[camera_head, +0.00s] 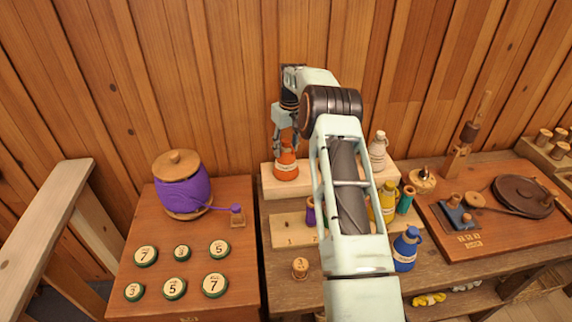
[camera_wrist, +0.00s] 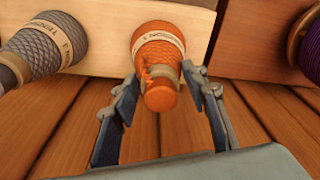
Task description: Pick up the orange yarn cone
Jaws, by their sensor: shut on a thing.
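The orange yarn cone (camera_head: 286,168) stands at the left end of the pale raised shelf board in the head view. In the wrist view the cone (camera_wrist: 158,55) lies between the two fingers, its narrow orange top toward me and a pale label band around its body. My gripper (camera_head: 287,142) reaches down onto the cone's top from above.
A grey cone (camera_wrist: 40,48) stands beside it in the wrist view. A cream cone (camera_head: 378,150), a yellow cone (camera_head: 388,200) and a blue cone (camera_head: 406,248) stand to the right. A purple spool (camera_head: 183,188) is on the left cabinet. The plank wall (camera_head: 230,80) rises close behind.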

